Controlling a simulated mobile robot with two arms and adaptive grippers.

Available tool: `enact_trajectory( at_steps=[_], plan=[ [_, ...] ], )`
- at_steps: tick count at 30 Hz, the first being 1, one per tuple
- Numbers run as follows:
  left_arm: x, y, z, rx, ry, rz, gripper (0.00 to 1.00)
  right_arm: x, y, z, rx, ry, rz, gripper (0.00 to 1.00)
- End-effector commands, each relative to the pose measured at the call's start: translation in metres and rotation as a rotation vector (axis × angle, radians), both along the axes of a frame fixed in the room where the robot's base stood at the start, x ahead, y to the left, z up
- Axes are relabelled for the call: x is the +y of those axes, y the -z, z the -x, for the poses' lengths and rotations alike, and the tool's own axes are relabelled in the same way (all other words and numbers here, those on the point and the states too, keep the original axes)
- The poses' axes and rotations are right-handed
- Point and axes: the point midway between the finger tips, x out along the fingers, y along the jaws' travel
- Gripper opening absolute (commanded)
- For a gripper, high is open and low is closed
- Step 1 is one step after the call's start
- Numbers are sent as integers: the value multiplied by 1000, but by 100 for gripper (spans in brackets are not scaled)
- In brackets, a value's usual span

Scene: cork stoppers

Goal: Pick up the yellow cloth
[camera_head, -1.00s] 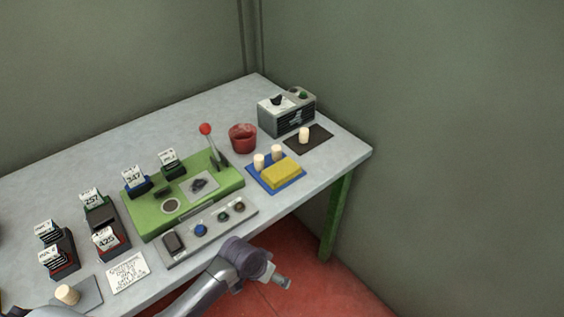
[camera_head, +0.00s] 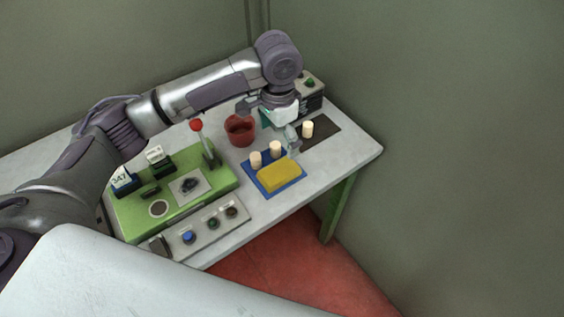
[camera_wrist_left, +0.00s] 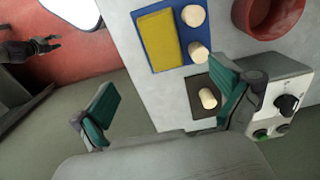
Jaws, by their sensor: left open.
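The yellow cloth (camera_head: 279,177), a thick folded block, lies on the front part of a blue mat (camera_head: 250,178) near the table's front edge. It also shows at the top of the left wrist view (camera_wrist_left: 160,40). My left gripper (camera_head: 270,124) is open and empty above the table, behind the cloth and past the two corks. In the left wrist view its green-padded fingers (camera_wrist_left: 165,93) are wide apart with nothing between them. A dark gripper, apparently my right one (camera_wrist_left: 38,47), shows small at the left edge there; its jaw state is unclear.
Two corks (camera_head: 265,154) stand on the mat behind the cloth. A red pot (camera_head: 239,130) is behind them. A dark mat (camera_head: 323,137) with one cork (camera_head: 308,129) lies to the right, before a grey box (camera_head: 312,99). A green device with a red-knobbed lever (camera_head: 196,126) stands left.

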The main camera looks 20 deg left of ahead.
Motion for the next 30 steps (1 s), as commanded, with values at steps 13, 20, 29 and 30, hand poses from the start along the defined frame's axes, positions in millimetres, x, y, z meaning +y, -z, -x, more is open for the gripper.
enact_trajectory(
  at_steps=[13, 20, 29, 30],
  plan=[
    [0, 74, 0, 1, 0, 1, 100, -1, -8, 39, 58, -4, 4, 40],
    [2, 93, -3, 2, -1, -1, 100, 1, -18, 16, 21, -4, -1, 40],
    [2, 129, -7, -1, 1, 1, 100, 2, -25, 21, 29, -4, -1, 40],
    [2, 130, -7, -2, 1, 1, 100, 2, -25, 23, 31, -4, -2, 40]
  ],
)
